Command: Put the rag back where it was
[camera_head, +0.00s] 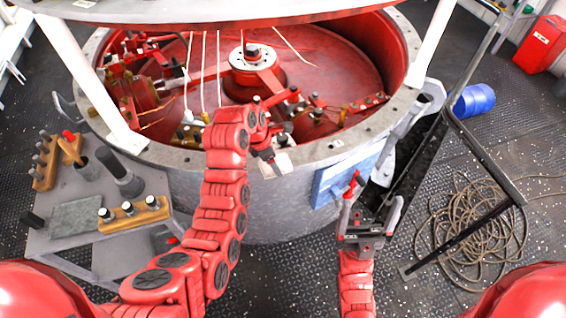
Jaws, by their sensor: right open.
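No thing shows clearly as a rag. A flat grey square (77,215) lies on the side table (60,247) at the left; I cannot tell if it is cloth. A flat blue patch (330,184) shows on the outer wall of the round tank (240,212), just behind my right gripper. My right gripper (374,194) is open with its fingers pointing up and away, and nothing shows between them. My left gripper (268,147) is over the near rim of the tank, bent over by the wrist. Its fingers are hard to make out.
The open red tank holds valves, pipes and a hub (253,57). Wooden blocks with dark-topped pegs (133,213) stand on the side table. At the right are a black metal frame (480,160), a coiled rope (470,240), a blue drum (474,100) and a red box (541,44).

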